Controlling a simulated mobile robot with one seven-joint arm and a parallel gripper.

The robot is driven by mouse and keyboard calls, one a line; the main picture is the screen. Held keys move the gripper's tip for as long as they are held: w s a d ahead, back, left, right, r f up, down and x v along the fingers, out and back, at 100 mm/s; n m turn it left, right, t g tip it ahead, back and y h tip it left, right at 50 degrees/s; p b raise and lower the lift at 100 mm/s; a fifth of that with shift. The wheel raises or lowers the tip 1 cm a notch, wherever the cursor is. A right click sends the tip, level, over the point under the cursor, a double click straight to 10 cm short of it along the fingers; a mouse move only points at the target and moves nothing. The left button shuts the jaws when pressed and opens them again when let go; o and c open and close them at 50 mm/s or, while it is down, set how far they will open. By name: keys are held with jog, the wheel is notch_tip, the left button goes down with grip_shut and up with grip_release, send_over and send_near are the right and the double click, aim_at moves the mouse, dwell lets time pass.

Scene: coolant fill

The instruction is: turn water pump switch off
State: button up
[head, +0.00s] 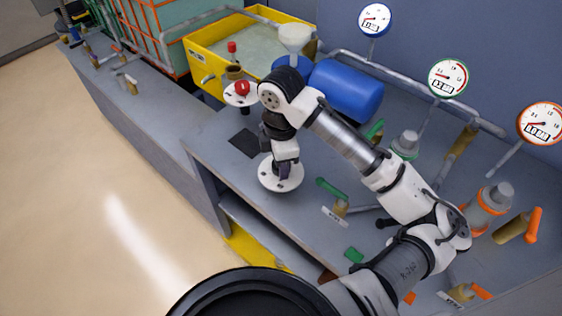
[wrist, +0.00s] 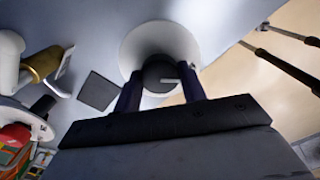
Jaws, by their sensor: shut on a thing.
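The water pump switch is a dark round knob (wrist: 158,72) with a short white mark, set on a white round plate (wrist: 155,38). The plate also shows in the head view (head: 268,181) on the grey bench top, with the knob mostly hidden by my gripper. My gripper (head: 284,172) points down at the plate. In the wrist view its two dark fingers (wrist: 160,82) are on either side of the knob and shut on it. The white mark points to the right in the wrist view. No label for its positions is readable.
A second white plate with a red knob (head: 242,87) stands further back, near a yellow tub (head: 207,68) and a blue cylinder (head: 346,90). A dark square (head: 245,143) lies between the plates. Green-handled valves (head: 330,189) and gauges (head: 448,77) are to the right.

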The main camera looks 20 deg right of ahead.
jog(key=shift+n, duration=0.3)
jog(key=o, duration=1)
jog(key=shift+r, duration=0.1)
notch_tip(320, 180, up, 14)
jog(key=shift+f+b, duration=0.15)
jog(key=shift+b, duration=0.35)
